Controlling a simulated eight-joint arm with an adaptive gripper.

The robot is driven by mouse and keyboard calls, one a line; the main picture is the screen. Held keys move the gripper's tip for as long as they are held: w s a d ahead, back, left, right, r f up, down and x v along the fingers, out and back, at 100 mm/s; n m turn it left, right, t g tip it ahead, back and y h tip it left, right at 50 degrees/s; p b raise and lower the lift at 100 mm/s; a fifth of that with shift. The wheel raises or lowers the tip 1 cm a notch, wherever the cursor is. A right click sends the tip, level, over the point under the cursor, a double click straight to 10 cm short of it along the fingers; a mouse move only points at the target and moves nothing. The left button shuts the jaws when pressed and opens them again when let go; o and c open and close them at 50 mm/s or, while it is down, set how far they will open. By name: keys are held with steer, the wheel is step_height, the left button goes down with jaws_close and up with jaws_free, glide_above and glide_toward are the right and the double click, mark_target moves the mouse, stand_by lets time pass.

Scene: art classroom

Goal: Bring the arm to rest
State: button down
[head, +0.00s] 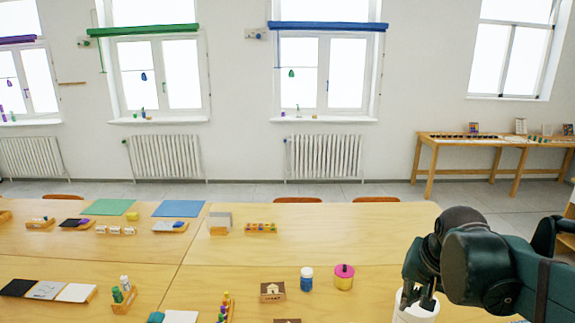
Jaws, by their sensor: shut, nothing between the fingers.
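My dark green and black arm (490,265) reaches in from the right edge, over the right part of the wooden table (370,235). My gripper (418,298) points down at the lower right and is shut and empty. Its fingertips overlap a white cylindrical container (413,314) at the bottom edge. I cannot tell whether they are inside its opening or in front of it.
A pink-lidded yellow jar (344,277), a blue-and-white jar (306,279) and a small wooden house box (272,292) stand left of my gripper. A block tray (261,229) sits further back. The table's back right is clear. A side table (480,143) stands by the wall.

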steer(key=s+a+f+n+t, duration=0.1)
steer(key=s+a+n+t, duration=0.1)
steer(key=s+a+n, duration=0.3)
steer(key=shift+s+a+f+n+t, duration=0.15)
steer(key=shift+s+a+n+t, duration=0.25)
steer(key=shift+s+a, duration=1.95)
steer(key=shift+s+d, duration=0.8)
